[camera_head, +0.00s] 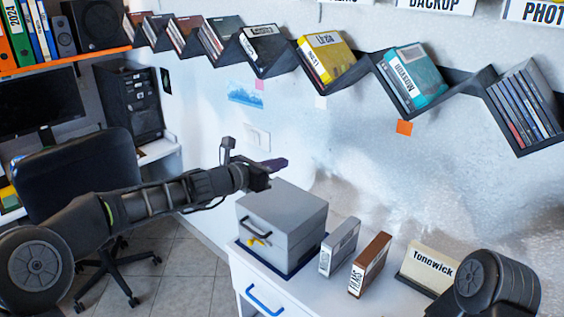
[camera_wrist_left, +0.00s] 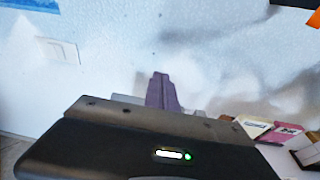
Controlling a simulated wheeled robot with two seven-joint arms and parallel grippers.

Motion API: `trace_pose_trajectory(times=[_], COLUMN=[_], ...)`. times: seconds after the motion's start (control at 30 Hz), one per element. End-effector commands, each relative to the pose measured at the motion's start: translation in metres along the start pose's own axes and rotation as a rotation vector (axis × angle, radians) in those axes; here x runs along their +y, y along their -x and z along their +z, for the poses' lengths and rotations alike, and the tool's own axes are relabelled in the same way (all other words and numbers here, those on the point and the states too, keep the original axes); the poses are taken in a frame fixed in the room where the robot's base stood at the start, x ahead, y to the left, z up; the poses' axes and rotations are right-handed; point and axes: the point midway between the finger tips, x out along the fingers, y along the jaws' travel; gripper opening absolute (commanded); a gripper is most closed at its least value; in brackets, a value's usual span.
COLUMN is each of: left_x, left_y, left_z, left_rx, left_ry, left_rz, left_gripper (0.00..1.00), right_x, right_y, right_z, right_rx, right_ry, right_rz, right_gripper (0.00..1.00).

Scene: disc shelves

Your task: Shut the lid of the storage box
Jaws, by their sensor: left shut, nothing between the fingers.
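The grey storage box (camera_head: 292,241) stands on the white cabinet in the head view, with a dark handle and a yellow piece on its front. Its lid (camera_head: 284,204) lies flat over the top and looks down; no wide gap shows. My left gripper (camera_head: 278,164) is just above the far left part of the lid, its purple fingers together and empty. The fingers (camera_wrist_left: 162,92) also show in the left wrist view, pointing toward the wall. Whether they touch the lid I cannot tell. My right gripper is out of view.
A grey case (camera_head: 339,246), a brown case (camera_head: 370,264) and a name card (camera_head: 428,266) stand right of the box on the white cabinet (camera_head: 320,292). A zigzag shelf (camera_head: 372,68) with discs hangs above. An office chair (camera_head: 77,180) is at left.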

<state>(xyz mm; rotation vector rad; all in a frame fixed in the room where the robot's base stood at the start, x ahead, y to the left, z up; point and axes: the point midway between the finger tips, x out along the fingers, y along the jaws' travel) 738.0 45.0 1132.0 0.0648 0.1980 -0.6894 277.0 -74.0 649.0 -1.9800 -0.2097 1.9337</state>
Motion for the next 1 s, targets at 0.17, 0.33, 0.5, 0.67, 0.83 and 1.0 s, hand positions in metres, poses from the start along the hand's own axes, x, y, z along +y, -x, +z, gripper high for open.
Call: trace_pose_trajectory(times=[0.17, 0.33, 0.5, 0.67, 0.83, 1.0], left_x=[0.001, 0.000, 0.000, -0.001, -0.001, 0.000], left_y=[0.041, 0.072, 0.089, 0.093, 0.092, 0.092], left_z=[-0.019, -0.030, -0.035, -0.036, -0.035, -0.035], left_rx=[0.000, 0.000, 0.000, 0.000, 0.000, 0.000], left_ry=[-0.002, -0.003, -0.002, -0.001, -0.001, -0.001], left_rz=[0.004, 0.003, 0.001, 0.000, 0.000, 0.000], left_gripper=[0.00, 0.00, 0.00, 0.00, 0.00, 0.00], right_x=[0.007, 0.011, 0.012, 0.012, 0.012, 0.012], right_y=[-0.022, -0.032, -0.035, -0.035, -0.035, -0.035], right_z=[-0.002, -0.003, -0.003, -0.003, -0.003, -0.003], right_rx=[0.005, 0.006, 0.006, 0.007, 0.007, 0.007], right_ry=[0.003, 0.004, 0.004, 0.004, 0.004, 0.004], right_rz=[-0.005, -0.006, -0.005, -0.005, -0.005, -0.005], right_gripper=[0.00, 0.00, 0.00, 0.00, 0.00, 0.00])
